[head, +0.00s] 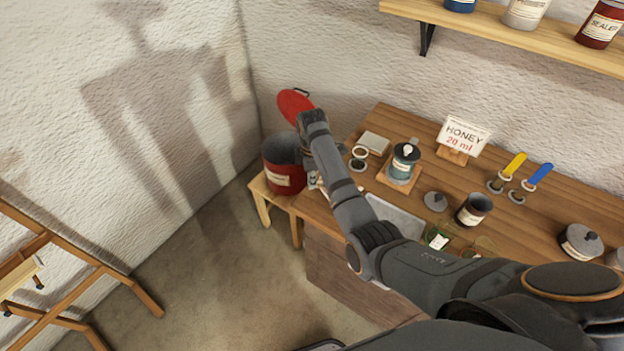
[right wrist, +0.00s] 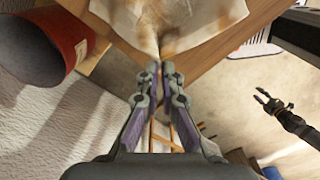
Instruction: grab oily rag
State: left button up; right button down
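The oily rag (right wrist: 175,22), whitish with brown stains, shows at the top of the right wrist view, by the wooden table edge. Its folds draw together to a point at my right gripper (right wrist: 160,68). The fingertips are close together and pinch that point of cloth. In the head view my right arm hides most of the gripper and the rag, beside the red bin (head: 284,168). The bin also shows in the right wrist view (right wrist: 42,45), open at the top. Its red lid (head: 294,105) stands raised. My left gripper (right wrist: 268,98) is open and empty, apart on the right.
The workbench (head: 400,118) holds a teal jar (head: 404,163), a dark cup (head: 474,209), a lidded pot (head: 580,241) and a honey sign (head: 464,135). The bin stands on a low wooden stand (head: 262,196). A wooden trestle (head: 70,287) stands left. The floor between is clear.

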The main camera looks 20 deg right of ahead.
pick_arm(q)
notch_tip(320, 180, up, 13)
jog(key=p, duration=1)
jog(key=shift+s+f+p, duration=0.2)
jog(key=shift+p, duration=0.15)
pick_arm(e)
notch_tip(320, 180, up, 16)
jog(key=shift+s, duration=0.2)
pick_arm(q)
jog(key=shift+a, duration=0.1)
pick_arm(e)
jog(key=shift+a+f, duration=0.1)
